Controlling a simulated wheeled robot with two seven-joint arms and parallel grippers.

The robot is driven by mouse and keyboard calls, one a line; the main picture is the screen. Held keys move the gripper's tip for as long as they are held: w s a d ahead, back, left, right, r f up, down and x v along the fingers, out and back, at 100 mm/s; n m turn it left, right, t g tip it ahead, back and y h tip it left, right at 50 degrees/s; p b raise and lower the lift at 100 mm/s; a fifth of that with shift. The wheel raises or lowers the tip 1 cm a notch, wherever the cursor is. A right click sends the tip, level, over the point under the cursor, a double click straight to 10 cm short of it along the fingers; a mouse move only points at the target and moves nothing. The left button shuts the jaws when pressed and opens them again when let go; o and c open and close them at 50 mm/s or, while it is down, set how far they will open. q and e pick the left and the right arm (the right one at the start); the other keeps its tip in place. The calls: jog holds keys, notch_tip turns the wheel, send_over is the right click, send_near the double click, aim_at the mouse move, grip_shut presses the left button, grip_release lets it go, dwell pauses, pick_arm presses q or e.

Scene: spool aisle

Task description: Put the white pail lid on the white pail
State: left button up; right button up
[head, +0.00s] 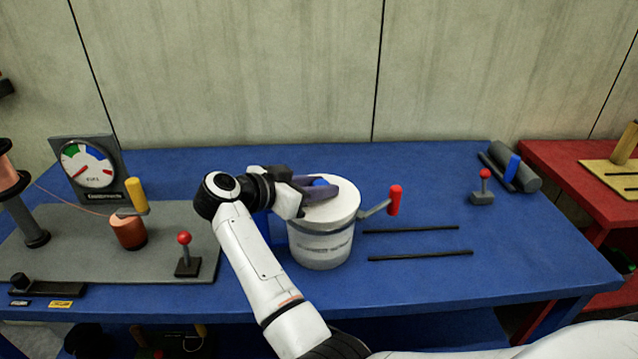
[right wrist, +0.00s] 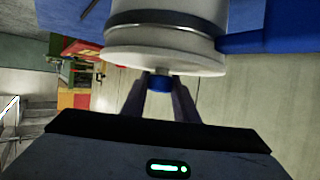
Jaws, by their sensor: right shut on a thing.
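The white pail (head: 322,250) stands upright on the blue table and has a dark band around its upper part. The white pail lid (head: 340,206) is a flat disc with a blue knob (head: 320,182). It lies over the pail's top, close against the rim; I cannot tell if it is fully seated. My right gripper (head: 325,190) is shut on the blue knob from the left. In the right wrist view the knob (right wrist: 160,83) is between the fingers, below the lid's face (right wrist: 165,63), with the pail (right wrist: 165,14) beyond. My left gripper is not in view.
A grey lever with a red grip (head: 394,200) sticks out right of the pail. Two black rods (head: 420,254) lie right of it. A grey board (head: 90,245) with a gauge (head: 88,166) is at left. The blue table's (head: 530,265) front right is clear.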

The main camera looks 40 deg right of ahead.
jog(key=o, duration=1.2)
jog(key=shift+r, duration=0.1)
